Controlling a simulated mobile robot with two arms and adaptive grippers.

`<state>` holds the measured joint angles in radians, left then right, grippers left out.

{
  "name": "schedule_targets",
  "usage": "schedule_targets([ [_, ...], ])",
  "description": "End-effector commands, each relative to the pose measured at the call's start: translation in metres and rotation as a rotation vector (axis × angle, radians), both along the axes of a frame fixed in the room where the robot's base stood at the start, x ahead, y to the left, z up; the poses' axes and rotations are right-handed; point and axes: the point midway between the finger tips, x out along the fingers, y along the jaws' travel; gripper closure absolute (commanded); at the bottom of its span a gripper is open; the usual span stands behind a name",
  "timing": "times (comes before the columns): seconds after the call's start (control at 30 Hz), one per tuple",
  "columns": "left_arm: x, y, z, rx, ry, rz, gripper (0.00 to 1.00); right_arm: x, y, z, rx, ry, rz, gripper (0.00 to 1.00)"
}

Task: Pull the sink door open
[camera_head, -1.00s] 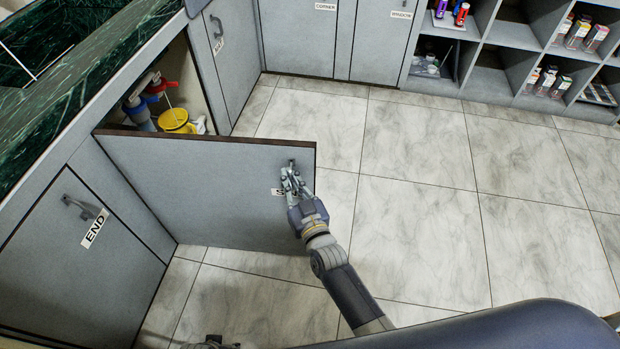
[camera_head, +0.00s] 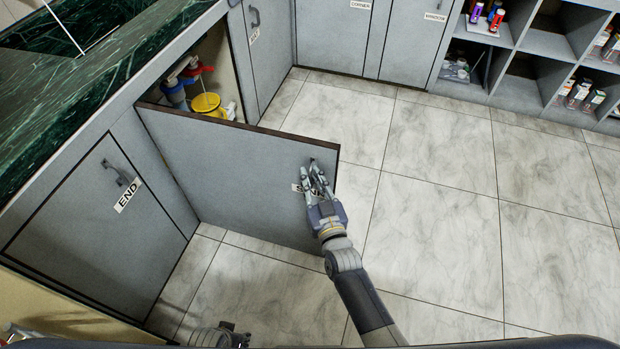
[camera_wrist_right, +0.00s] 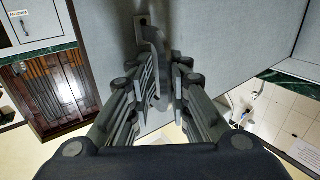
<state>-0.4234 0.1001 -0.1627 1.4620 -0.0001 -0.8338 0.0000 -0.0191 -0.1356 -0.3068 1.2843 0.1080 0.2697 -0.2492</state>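The grey sink door (camera_head: 235,175) stands swung out from the cabinet under the green counter, with the cabinet interior showing behind it. A white label on it is partly covered by my right gripper (camera_head: 314,180). In the right wrist view, the door's metal handle (camera_wrist_right: 154,45) lies between the two fingers of my right gripper (camera_wrist_right: 162,95), which are close around it. Exact finger contact is partly hidden.
A yellow container (camera_head: 208,104) and blue and red items stand inside the open cabinet. A shut door labelled END (camera_head: 95,225) is at the left. Shelves with bottles (camera_head: 535,50) stand at the far right. The tiled floor (camera_head: 440,240) right of the door is clear.

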Motion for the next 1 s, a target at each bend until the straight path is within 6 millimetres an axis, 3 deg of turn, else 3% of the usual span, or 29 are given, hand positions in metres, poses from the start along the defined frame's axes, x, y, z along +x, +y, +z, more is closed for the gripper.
schedule_targets([
  [0.33,-0.004,-0.005,-0.001,-0.007,0.008,0.001,0.60,-0.001,0.002,0.000,0.005,0.002,0.003,0.83],
  [0.47,-0.004,-0.004,-0.001,-0.005,0.008,0.000,0.60,-0.011,-0.001,-0.001,0.004,0.004,0.003,0.83],
  [1.0,-0.003,-0.002,-0.001,-0.002,0.005,0.000,0.60,-0.105,-0.029,-0.001,0.002,0.004,0.001,0.83],
])
